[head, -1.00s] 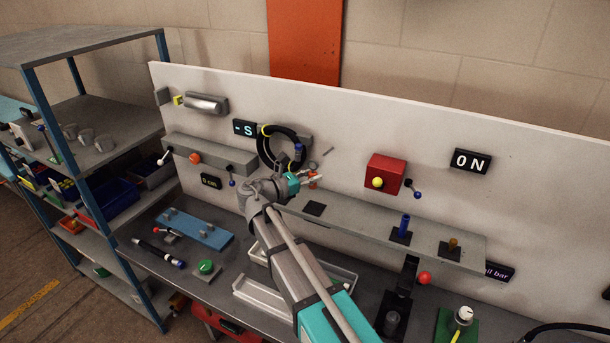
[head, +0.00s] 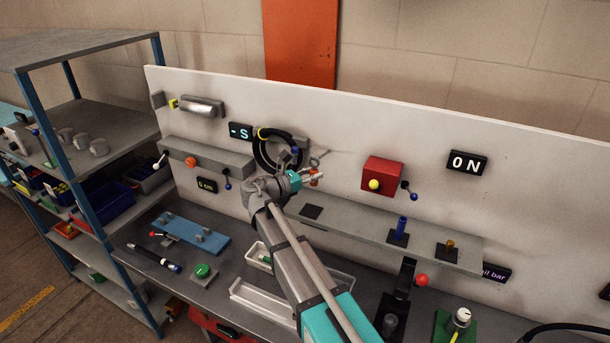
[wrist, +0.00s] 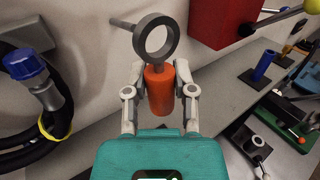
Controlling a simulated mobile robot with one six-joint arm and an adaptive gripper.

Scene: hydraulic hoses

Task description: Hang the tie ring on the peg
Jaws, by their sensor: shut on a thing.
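The tie ring is a grey ring (wrist: 157,37) on an orange handle (wrist: 162,92). My gripper (wrist: 160,80) is shut on the orange handle, with the ring standing upright above the fingertips. In the head view my gripper (head: 313,177) is in front of the white board, above the grey ledge. The peg (wrist: 124,24) is a thin grey rod sticking out of the board, up and left of the ring in the wrist view. Its outer end meets the ring's left rim in the picture. No rod shows inside the hole, and I cannot tell whether they touch.
A coiled black hose (head: 262,155) with a blue-capped fitting (wrist: 25,65) hangs close on the left. A red box (head: 382,176) with a yellow knob is on the board to the right. The grey ledge (head: 350,225) runs below, with a blue post (head: 401,228) on it.

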